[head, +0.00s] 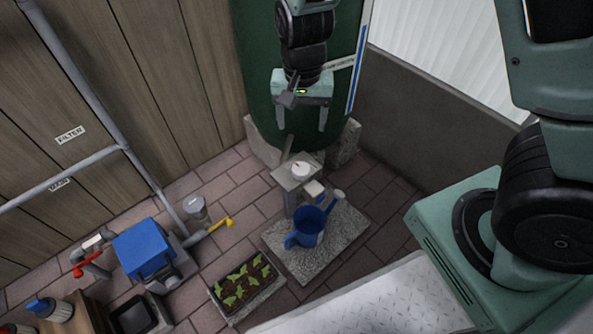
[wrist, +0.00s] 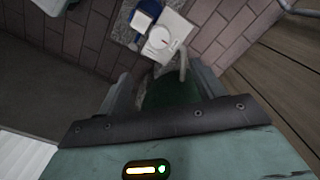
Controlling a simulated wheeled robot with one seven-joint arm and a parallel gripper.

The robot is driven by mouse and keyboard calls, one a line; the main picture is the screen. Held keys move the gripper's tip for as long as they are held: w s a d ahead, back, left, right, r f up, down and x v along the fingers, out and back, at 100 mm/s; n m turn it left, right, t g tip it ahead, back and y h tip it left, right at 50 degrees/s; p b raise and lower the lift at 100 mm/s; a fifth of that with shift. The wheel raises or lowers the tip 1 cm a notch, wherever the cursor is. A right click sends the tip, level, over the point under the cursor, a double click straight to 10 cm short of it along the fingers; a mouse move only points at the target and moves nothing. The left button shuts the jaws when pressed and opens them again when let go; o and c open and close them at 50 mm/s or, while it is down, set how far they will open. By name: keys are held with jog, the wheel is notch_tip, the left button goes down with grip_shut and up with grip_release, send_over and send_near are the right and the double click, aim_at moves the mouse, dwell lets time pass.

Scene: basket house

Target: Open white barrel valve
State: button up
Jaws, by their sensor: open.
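The white round valve knob (head: 301,168) with a small red mark sits on a pale square block on a post in front of the green barrel (head: 258,60). In the wrist view, the white knob (wrist: 160,42) shows beyond my fingertips, its red mark visible. My gripper (head: 302,124) is open and empty, fingers pointing down, in front of the barrel and above the knob, apart from it. In the wrist view, my gripper (wrist: 160,73) has its fingers spread, with the dark green barrel and a grey pipe (wrist: 183,62) showing between and beyond them.
A blue watering can (head: 309,226) stands on a stone slab (head: 275,240) below the knob. A seedling tray (head: 223,301), a blue box (head: 144,247) and pipes with red and yellow handles lie left. A wooden wall is left, a low grey wall (head: 425,118) right.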

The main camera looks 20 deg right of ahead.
aim_at(301, 168)
notch_tip(301, 168, down, 16)
jog(key=b, duration=0.8)
jog(key=shift+f, duration=0.15)
jog(key=c, duration=1)
